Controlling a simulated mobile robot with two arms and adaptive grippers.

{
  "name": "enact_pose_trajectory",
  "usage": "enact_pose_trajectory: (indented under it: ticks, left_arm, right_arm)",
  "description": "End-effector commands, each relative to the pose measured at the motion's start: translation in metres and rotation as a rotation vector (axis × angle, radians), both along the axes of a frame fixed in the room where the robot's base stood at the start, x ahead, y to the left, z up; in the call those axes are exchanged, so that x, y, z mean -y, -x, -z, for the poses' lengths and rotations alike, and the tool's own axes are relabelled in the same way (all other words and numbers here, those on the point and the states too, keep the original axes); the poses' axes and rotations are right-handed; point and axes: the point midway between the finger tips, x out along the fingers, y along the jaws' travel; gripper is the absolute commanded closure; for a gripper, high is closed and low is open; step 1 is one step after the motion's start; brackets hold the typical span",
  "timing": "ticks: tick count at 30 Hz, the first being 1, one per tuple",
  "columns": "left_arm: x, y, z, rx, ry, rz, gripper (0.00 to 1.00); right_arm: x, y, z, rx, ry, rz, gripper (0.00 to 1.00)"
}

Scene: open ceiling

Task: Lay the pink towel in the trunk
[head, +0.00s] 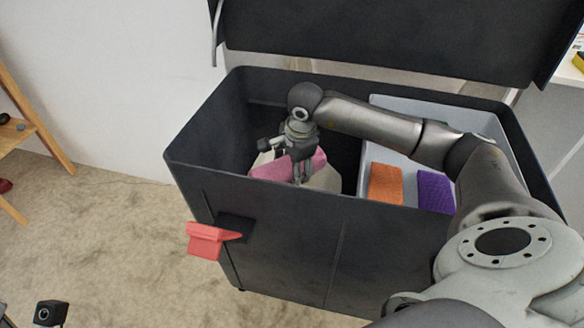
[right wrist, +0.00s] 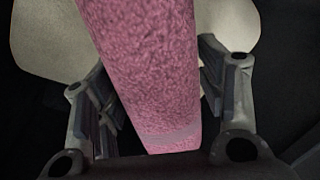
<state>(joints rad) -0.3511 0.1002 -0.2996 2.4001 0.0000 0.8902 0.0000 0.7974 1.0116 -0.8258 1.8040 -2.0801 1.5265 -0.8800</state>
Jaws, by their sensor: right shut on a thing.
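The trunk (head: 275,235) is a large dark box with its lid (head: 400,40) raised. My right gripper (head: 297,176) reaches down inside the left part of its opening. It is shut on the pink towel (head: 270,170), a rolled or folded fuzzy bundle. In the right wrist view the towel (right wrist: 150,75) runs between the two fingers (right wrist: 160,105). The trunk's front rim hides part of the towel's surroundings, and I cannot tell whether it touches what is below. My left gripper is not in view.
A cream-coloured object (head: 326,180) lies in the trunk beside and under the towel. A grey tray (head: 392,104) on the right holds an orange block (head: 386,184) and a purple block (head: 435,191). Wooden shelving (head: 40,125) stands at left.

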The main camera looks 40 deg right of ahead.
Motion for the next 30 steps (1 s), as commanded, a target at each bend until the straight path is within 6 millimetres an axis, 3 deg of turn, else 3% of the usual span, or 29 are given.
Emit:
enact_pose_trajectory:
  ticks: [24,25,30]
  left_arm:
    - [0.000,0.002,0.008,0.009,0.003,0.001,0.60]
    - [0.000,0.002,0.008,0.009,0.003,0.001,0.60]
    - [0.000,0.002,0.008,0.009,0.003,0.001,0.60]
  right_arm:
    - [0.000,0.000,0.013,0.001,0.000,0.000,0.67]
    - [0.000,0.000,0.013,0.000,0.000,0.000,0.32]
    - [0.000,0.000,0.013,0.000,0.000,0.000,0.14]
